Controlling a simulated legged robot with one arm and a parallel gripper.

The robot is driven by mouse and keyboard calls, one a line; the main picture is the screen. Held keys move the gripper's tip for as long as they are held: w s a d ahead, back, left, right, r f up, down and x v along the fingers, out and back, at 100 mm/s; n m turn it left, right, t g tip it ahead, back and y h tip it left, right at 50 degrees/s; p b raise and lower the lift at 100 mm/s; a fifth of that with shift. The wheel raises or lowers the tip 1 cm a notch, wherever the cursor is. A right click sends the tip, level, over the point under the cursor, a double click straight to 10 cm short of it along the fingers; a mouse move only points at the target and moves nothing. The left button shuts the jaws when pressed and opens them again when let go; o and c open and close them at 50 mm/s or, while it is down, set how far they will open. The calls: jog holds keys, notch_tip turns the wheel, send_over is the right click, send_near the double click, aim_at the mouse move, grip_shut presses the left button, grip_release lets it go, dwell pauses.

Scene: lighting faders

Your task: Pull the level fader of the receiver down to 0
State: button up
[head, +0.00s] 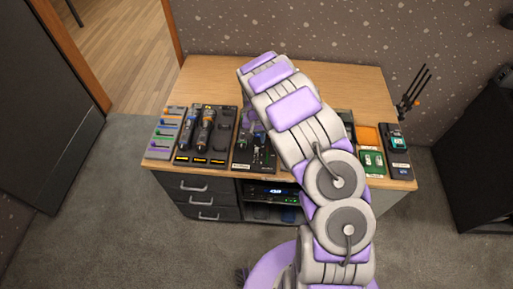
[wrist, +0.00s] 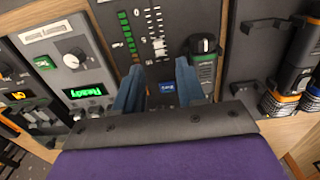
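A dark panel, apparently the receiver (wrist: 140,15), is in the upper middle of the wrist view. It has a column of green lights, a pale fader cap (wrist: 159,45) on a marked scale, and a small blue display (wrist: 167,88). My gripper (wrist: 159,66) is open over this panel, with its two blue fingers apart. The fader cap shows just beyond the gap between the fingertips; I cannot tell whether they touch it. In the head view the panel (head: 241,154) is partly hidden by my arm, and the gripper is mostly hidden.
A black handheld device with a green part (wrist: 204,60) is close beside the right finger. A grey unit with a knob and green display (wrist: 85,88) is to the left. Dark cylindrical devices (head: 204,130) lie in a tray. The desk (head: 215,75) is clear at the back.

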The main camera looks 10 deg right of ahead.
aim_at(257, 149)
notch_tip(257, 149, down, 7)
jog(key=shift+r+b, duration=0.1)
jog(key=shift+b, duration=0.45)
grip_shut()
dwell(0.3)
